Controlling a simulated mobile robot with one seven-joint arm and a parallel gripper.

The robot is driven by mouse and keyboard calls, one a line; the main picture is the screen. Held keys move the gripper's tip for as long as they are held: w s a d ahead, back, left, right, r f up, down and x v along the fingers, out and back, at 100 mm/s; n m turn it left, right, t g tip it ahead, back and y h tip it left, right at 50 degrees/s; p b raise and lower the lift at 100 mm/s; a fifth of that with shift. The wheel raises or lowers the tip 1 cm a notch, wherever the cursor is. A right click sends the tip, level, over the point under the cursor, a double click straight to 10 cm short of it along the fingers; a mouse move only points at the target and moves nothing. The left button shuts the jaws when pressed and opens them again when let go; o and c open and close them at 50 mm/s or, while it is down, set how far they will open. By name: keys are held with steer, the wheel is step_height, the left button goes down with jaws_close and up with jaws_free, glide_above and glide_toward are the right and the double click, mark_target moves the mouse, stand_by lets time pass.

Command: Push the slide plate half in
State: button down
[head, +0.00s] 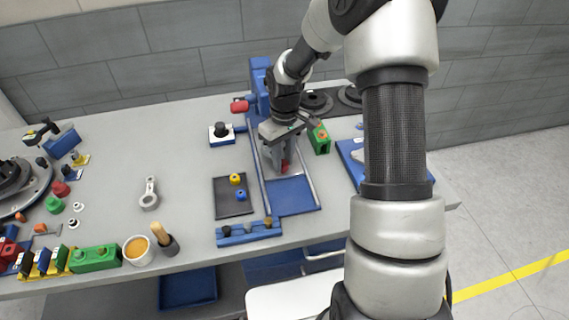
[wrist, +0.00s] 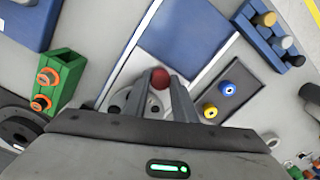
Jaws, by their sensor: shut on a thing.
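The slide plate (head: 291,197) is a flat blue plate lying between two pale rails, toward the table's front edge. It also shows at the top of the wrist view (wrist: 185,35). My gripper (head: 283,165) points down between the rails, at the plate's rear end. In the wrist view my gripper (wrist: 163,88) has its two fingers closed on a small red knob (wrist: 160,77). The knob is beside the plate's near edge in that view; its join to the plate is hidden. My fingers and wrist cover part of the track behind the plate.
A blue upright (head: 258,80) with a red handle (head: 240,105) stands behind the track. A green block (head: 320,140) is close on the right. A dark tray (head: 233,197) with yellow and blue pieces lies left, and a blue peg rack (head: 248,233) in front.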

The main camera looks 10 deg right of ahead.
steer(key=shift+s, duration=0.1)
steer(key=c, duration=1.5)
jaws_free()
steer(key=shift+o, duration=0.2)
steer(key=shift+r, duration=0.1)
step_height(320, 180, up, 17)
steer(key=shift+d+r, duration=0.15)
steer(key=shift+d, duration=0.05)
